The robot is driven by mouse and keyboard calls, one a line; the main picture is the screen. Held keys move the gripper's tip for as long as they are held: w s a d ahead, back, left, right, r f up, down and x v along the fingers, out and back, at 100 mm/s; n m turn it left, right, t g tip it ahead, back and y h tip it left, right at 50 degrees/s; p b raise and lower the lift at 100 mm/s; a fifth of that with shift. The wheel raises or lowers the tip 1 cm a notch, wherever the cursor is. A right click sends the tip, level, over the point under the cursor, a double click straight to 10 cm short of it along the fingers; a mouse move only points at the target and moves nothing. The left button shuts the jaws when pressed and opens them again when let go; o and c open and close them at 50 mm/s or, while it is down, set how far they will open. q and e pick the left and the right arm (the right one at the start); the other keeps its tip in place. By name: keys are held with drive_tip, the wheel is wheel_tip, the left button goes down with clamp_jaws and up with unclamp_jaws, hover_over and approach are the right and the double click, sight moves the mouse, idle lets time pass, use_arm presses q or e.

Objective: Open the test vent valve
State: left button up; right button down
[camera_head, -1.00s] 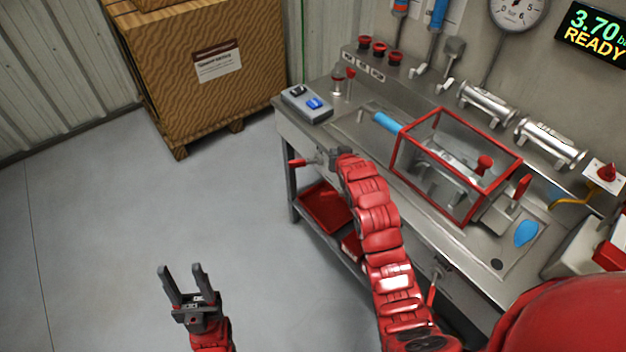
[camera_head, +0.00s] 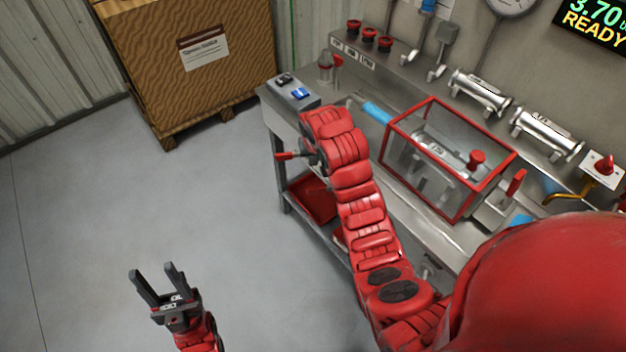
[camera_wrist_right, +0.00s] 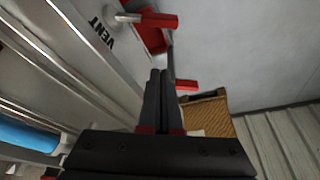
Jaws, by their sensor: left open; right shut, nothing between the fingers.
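A red lever handle (camera_head: 287,155) sticks out from the front of the bench's left end. In the right wrist view, a red lever on a silver stem (camera_wrist_right: 150,20) sits beside the label VENT (camera_wrist_right: 103,33) on the bench front. A second red handle (camera_wrist_right: 187,86) shows beside the fingertips there; I cannot tell whether they touch. My right gripper (camera_wrist_right: 158,74) is shut and empty; in the head view my arm mostly hides it near the left lever. My left gripper (camera_head: 157,280) is open and empty over the floor, away from the bench.
A blue-buttoned control box (camera_head: 293,92) is on the bench corner. A red-framed clear guard (camera_head: 455,160) stands on the bench. A red tray (camera_head: 313,200) is on the shelf below. A wooden crate (camera_head: 190,90) stands behind. The left floor is clear.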

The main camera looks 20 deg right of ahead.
sight(323, 189)
wheel_tip(323, 189, down, 9)
drive_tip(key=p, duration=0.4)
drive_tip(key=shift+s+f+p, duration=0.2)
drive_tip(key=shift+s+p, duration=0.1)
drive_tip(key=shift+s, duration=0.05)
idle(0.3)
idle(0.4)
